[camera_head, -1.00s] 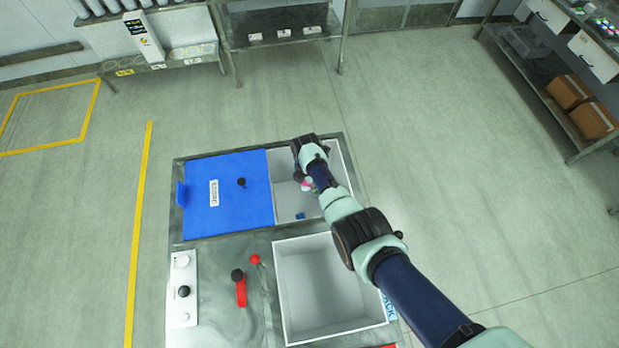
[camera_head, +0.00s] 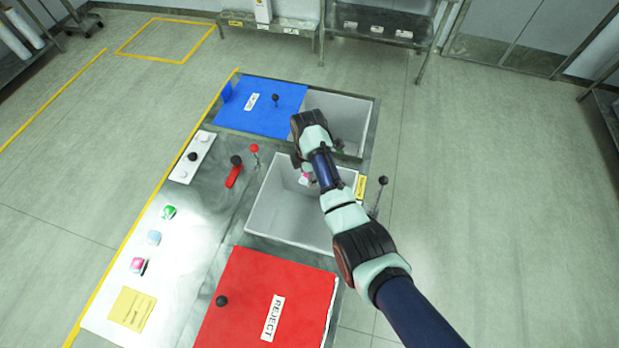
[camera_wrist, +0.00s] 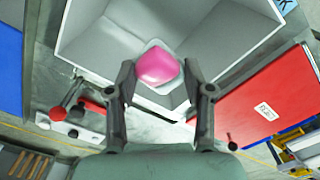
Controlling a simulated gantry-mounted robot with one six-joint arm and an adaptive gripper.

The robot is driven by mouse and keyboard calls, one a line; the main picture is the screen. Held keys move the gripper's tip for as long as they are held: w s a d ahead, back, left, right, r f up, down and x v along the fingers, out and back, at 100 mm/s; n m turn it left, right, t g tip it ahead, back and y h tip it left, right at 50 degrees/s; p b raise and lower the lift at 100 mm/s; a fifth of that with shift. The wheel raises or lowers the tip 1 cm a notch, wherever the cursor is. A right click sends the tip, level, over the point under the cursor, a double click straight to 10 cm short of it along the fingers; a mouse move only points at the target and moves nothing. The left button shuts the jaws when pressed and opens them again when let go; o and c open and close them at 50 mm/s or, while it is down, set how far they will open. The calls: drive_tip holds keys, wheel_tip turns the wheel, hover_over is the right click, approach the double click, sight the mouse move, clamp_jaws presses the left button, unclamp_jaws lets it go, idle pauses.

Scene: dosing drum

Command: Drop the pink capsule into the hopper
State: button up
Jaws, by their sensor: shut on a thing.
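The pink capsule (camera_wrist: 158,66) has a pink end and a whitish end. It sits between the two fingers of my gripper (camera_wrist: 158,84), which is shut on it. In the head view a small pink and white part of the capsule (camera_head: 306,179) shows below my gripper (camera_head: 308,172); my wrist hides much of the hand. The open, light-grey, square hopper (camera_head: 262,222) is in the middle of the station. My gripper is held over the hopper's upper part, and the capsule is in front of its inside in the wrist view.
A bin with a blue lid (camera_head: 262,105) and an open part (camera_head: 345,108) lies above the hopper. A red REJECT lid (camera_head: 270,300) lies below it. A red lever (camera_head: 234,174), a red-knobbed lever (camera_head: 254,149) and a black-knobbed lever (camera_head: 383,181) stand close to the hopper.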

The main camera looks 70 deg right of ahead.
drive_tip(key=shift+d+f+b, duration=0.1)
drive_tip(key=shift+f+b, duration=0.2)
wheel_tip(320, 180, down, 5)
drive_tip(key=b, duration=0.5)
drive_tip(key=shift+f+b, duration=0.15)
drive_tip(key=shift+b, duration=0.2)
drive_tip(key=o, duration=1)
drive_tip(key=shift+c, duration=0.2)
wheel_tip(320, 180, up, 8)
drive_tip(key=shift+f, duration=0.25)
